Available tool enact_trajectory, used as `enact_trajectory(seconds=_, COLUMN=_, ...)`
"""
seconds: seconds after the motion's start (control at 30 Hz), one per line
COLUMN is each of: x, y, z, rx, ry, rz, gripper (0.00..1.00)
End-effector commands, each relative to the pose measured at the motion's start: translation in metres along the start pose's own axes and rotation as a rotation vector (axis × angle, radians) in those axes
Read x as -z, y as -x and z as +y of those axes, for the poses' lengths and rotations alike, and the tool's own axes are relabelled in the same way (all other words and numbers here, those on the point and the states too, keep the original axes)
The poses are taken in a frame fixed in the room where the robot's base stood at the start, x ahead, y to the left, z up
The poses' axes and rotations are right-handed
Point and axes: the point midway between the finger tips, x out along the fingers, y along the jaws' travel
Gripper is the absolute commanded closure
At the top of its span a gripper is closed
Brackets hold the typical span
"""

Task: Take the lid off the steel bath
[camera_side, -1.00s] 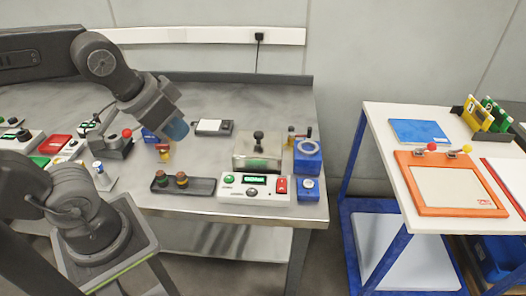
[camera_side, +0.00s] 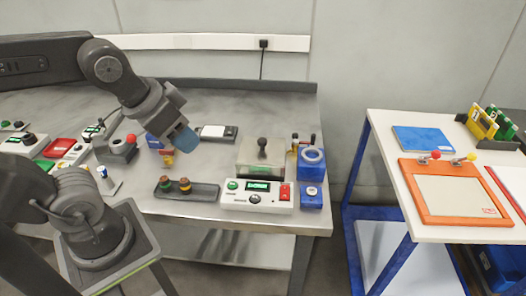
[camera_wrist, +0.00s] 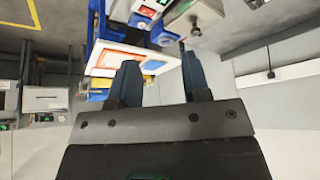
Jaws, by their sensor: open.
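The steel bath (camera_side: 250,172) is a squat box near the right end of the steel bench, just behind a white control panel. Its lid (camera_side: 273,153) is on top, with a black knob (camera_side: 262,143) standing up from the middle. My gripper (camera_side: 186,141) is above the bench to the left of the bath, higher than the knob and clear of it. In the wrist view its two dark blue fingers (camera_wrist: 160,80) are spread with nothing held between them.
The white control panel (camera_side: 257,198) with buttons and a green display stands before the bath. A blue block with a ring (camera_side: 312,158) is close on its right. A dark tray (camera_side: 187,192) lies front left. Right, past a gap, stands a white-topped trolley (camera_side: 388,150).

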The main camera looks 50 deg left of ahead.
Motion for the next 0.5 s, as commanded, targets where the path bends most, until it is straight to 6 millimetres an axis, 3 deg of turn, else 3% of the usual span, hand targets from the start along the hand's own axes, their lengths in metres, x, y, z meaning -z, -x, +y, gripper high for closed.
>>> enact_trajectory(seconds=0.17, x=0.0, y=0.0, z=0.0, rx=0.0, ry=0.0, rz=0.0, gripper=0.4)
enact_trajectory(seconds=0.4, x=0.001, y=0.0, z=0.0, rx=0.001, ry=0.006, rz=-0.002, gripper=0.39)
enact_trajectory(seconds=0.5, x=0.01, y=0.0, z=-0.002, rx=0.007, ry=0.055, rz=-0.019, gripper=0.39)
